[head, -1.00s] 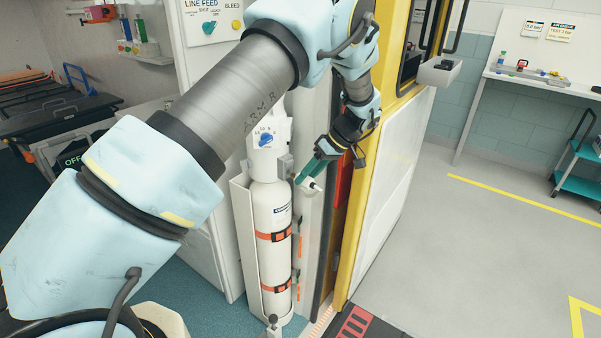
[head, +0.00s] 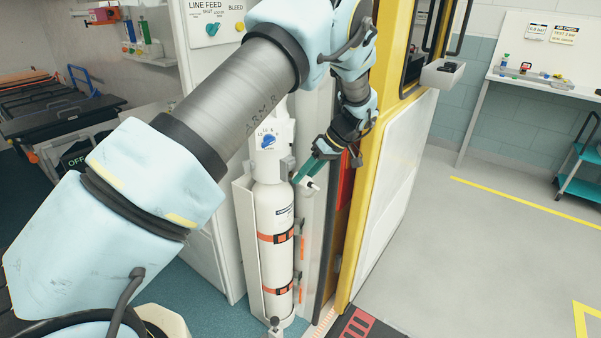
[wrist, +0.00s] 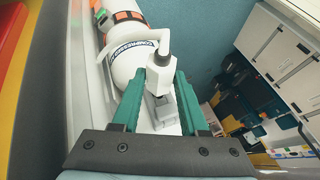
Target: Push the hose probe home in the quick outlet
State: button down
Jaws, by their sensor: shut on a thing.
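The hose probe is a white piece (wrist: 160,78) between the green fingertips of my gripper (wrist: 159,84) in the wrist view. A white bent piece rises from its far end. A grey block (wrist: 162,110), apparently the quick outlet, lies just below the probe between the fingers; I cannot tell how deep the probe sits in it. In the head view my gripper (head: 306,176) is shut on the probe (head: 312,185), close to the grey outlet block (head: 287,165) beside the cylinder top. The probe's inner end is hidden there.
A white gas cylinder (head: 273,215) with orange straps stands left of my gripper in a white bracket. A yellow post (head: 360,210) and a white door panel stand close on the right.

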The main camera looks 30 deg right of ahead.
jog(key=shift+w+a, duration=0.2)
jog(key=shift+w, duration=0.25)
jog(key=shift+w+a, duration=0.2)
jog(key=shift+w, duration=0.25)
jog(key=shift+c, duration=1.8)
grip_release()
jog(key=b+v, duration=0.2)
jog(key=v, duration=0.9)
jog(key=shift+b, duration=0.35)
jog(key=shift+a, duration=0.1)
